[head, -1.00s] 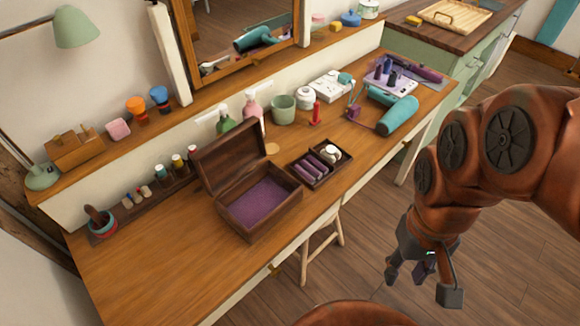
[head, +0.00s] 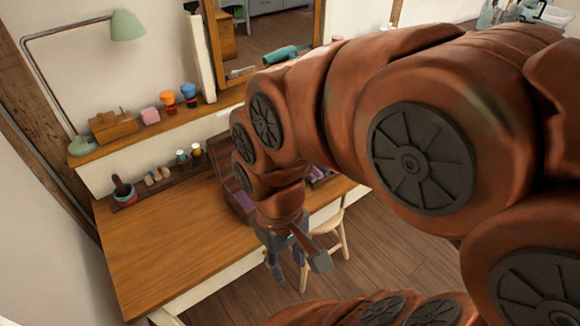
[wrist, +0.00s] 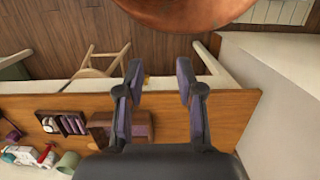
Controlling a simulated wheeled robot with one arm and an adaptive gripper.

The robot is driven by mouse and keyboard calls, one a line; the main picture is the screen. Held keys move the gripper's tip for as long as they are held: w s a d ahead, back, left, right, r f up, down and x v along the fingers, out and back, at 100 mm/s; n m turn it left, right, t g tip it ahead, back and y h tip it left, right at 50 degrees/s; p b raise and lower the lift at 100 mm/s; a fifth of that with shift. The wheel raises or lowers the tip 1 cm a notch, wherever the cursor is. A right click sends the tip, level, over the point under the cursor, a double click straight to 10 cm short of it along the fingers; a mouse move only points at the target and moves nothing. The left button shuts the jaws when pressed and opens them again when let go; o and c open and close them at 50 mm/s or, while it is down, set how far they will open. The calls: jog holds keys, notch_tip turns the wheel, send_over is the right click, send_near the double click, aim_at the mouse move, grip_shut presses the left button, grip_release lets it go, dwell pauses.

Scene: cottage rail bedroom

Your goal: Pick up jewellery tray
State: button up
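A small dark wooden tray with purple padded rows, apparently the jewellery tray (wrist: 74,124), lies on the wooden desk. A round white item sits at its left end in the wrist view. In the head view only a purple sliver of it (head: 319,175) shows behind my arm. My gripper (wrist: 160,78) is open and empty, its two fingers spread apart. In the head view my gripper (head: 296,262) hangs by the desk's front edge, apart from the tray. The tray is left of the fingers in the wrist view.
A wooden box with purple lining (wrist: 136,126) stands beside the tray; my arm partly hides it in the head view. A wooden stool (head: 334,232) stands before the desk. The desk's left part (head: 165,245) is clear. A green cup (wrist: 68,162) is behind the tray.

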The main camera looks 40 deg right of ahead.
jog(key=w+d+f+t+y+b, duration=0.1)
jog(key=w+d+f+b, duration=0.1)
jog(key=w+d, duration=0.6)
jog(key=w+d+f+t+b, duration=0.1)
jog(key=w+d+t+b, duration=0.15)
jog(key=w, duration=0.85)
jog(key=shift+m+t+h, duration=0.3)
jog(key=shift+t+h, duration=0.3)
jog(key=shift+t, duration=0.25)
jog(key=w+d+f+b, duration=0.1)
jog(key=w+d+f, duration=0.1)
jog(key=d, duration=0.6)
jog(key=w+d+f+b, duration=0.1)
jog(key=w+d+f, duration=0.2)
jog(key=d, duration=0.6)
jog(key=w+d+f+b, duration=0.1)
jog(key=w+d+f, duration=0.2)
jog(key=d, duration=0.6)
jog(key=shift+w+d+b, duration=0.15)
jog(key=shift+b, duration=0.25)
jog(key=shift+x, duration=0.9)
jog(key=shift+p+x, duration=0.35)
jog(key=shift+x, duration=0.5)
jog(key=x, duration=0.4)
jog(key=shift+a+p, duration=0.2)
jog(key=shift+p, duration=0.15)
